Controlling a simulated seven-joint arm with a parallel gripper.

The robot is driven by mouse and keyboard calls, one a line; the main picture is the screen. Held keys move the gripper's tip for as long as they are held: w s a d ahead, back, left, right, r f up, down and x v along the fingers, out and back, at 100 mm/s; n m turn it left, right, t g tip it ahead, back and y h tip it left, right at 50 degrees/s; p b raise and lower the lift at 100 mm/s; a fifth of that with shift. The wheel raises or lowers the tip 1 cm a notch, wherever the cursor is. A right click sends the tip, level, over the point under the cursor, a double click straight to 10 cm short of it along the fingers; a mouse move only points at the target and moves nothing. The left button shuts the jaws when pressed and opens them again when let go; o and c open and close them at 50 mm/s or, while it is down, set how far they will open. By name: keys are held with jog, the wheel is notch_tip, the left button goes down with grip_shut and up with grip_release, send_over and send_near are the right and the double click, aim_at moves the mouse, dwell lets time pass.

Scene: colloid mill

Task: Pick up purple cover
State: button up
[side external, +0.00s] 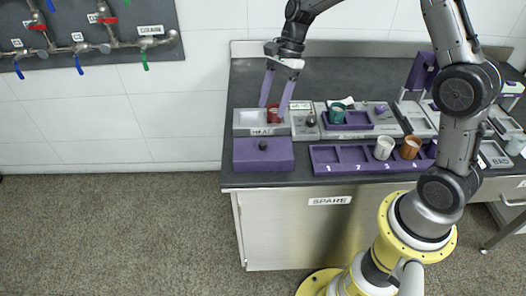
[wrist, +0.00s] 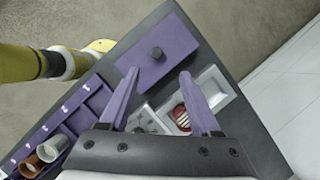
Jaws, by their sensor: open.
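The purple cover (side external: 263,157) is a flat rectangular slab with a dark round knob (side external: 263,145) on top. It lies at the front left of the bench, in front of the tray labelled HEAT. In the wrist view the cover (wrist: 148,67) lies beyond my fingertips, with its knob (wrist: 157,53) between their lines. My gripper (side external: 273,107) is open, its two purple fingers pointing down over the HEAT tray, behind the cover. In the wrist view my gripper (wrist: 159,72) is open with nothing between the fingertips. The cover is apart from the fingers as far as I can see.
The grey HEAT tray (side external: 243,127) holds a red item (side external: 274,113) below my fingers. A numbered purple rack (side external: 325,155) stands right of the cover, with a white cup (side external: 384,148) and a brown cup (side external: 410,148). A green cup (side external: 337,113) stands farther back.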

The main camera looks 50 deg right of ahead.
send_over(263, 142)
jog(key=d, duration=0.2)
jog(key=f, duration=0.5)
jog(key=shift+w+d, duration=0.15)
jog(key=shift+w, duration=0.1)
jog(key=shift+s+x, duration=0.15)
jog(key=shift+x, duration=1.15)
jog(key=shift+s+x, duration=0.1)
jog(key=shift+x, duration=1.2)
grip_shut()
